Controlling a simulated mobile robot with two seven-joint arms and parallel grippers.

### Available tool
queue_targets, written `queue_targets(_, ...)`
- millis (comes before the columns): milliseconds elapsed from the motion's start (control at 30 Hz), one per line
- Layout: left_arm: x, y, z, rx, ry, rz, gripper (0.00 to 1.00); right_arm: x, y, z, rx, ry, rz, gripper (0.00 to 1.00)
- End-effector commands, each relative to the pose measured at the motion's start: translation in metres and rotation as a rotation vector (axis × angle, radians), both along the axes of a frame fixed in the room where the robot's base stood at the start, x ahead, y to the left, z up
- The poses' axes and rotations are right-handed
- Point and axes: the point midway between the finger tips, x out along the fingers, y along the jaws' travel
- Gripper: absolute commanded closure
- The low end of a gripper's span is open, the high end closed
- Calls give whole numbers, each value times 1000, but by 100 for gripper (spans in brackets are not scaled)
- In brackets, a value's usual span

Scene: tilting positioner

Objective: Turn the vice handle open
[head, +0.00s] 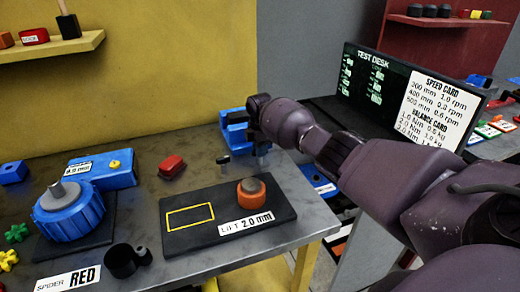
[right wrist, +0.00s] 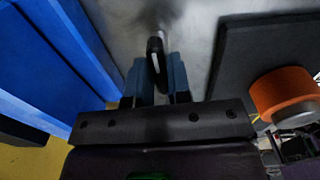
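The blue vice (head: 235,132) stands at the back right of the grey bench. In the right wrist view its blue body (right wrist: 50,55) fills the left side. A dark, narrow bar (right wrist: 157,62), which looks like the vice handle, lies between the fingers of my right gripper (right wrist: 157,75). The fingers are close on both sides of it; I cannot tell whether they press on it. In the head view my right gripper (head: 262,150) points down beside the vice's right end, its fingertips hard to make out. My left gripper is not in view.
A black mat (head: 185,237) with an orange cylinder (head: 251,191) lies in front of the vice; the cylinder also shows in the wrist view (right wrist: 285,92). A small black post (head: 223,160) and red block (head: 172,166) stand nearby. A test desk screen (head: 370,80) is at right.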

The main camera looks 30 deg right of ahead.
Motion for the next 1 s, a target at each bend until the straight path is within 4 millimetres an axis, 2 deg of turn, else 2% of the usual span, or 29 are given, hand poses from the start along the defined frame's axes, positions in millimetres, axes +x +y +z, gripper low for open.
queue_targets(33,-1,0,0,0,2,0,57,0,0,0,0,0,0,74)
queue_targets(133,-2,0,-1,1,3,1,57,0,0,0,0,0,-1,61)
queue_targets(467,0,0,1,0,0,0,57,0,-1,4,-1,-1,-2,61)
queue_targets(567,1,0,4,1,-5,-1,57,1,-1,14,-2,-3,-1,61)
queue_targets(1000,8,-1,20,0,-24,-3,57,0,-1,89,-2,-3,-1,61)
